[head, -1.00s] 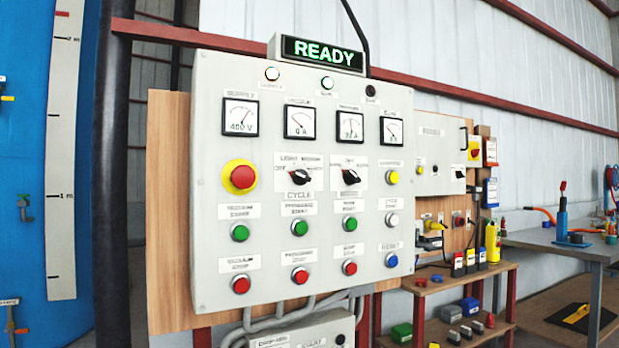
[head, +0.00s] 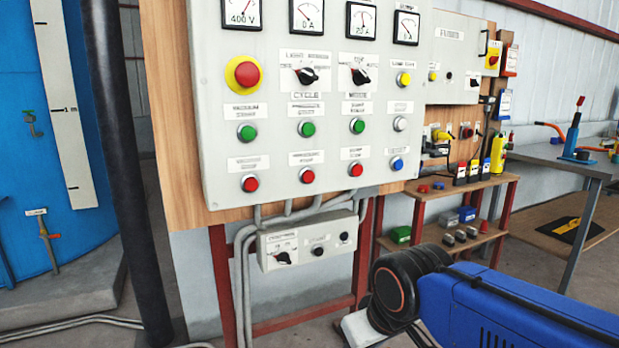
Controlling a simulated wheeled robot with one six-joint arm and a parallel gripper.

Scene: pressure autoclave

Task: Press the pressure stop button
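The grey control panel (head: 220,110) fills the upper middle of the head view. Its bottom row has three red buttons. The middle one, under a label that reads as pressure stop, is the pressure stop button (head: 307,176). The left red button (head: 250,183) and right red button (head: 356,169) flank it. Green buttons, the middle one (head: 306,129) directly above it, form the row over the red ones. Nothing covers the pressure stop button. My blue arm link with its black joint is at the lower right, below and right of the panel. My gripper is not in view.
A red-and-yellow emergency button (head: 247,73) and a blue button (head: 397,163) are on the panel. A small grey box (head: 300,242) hangs below it with conduits. A black post (head: 120,150) stands left. A shelf (head: 455,190) and workbench (head: 560,158) are right.

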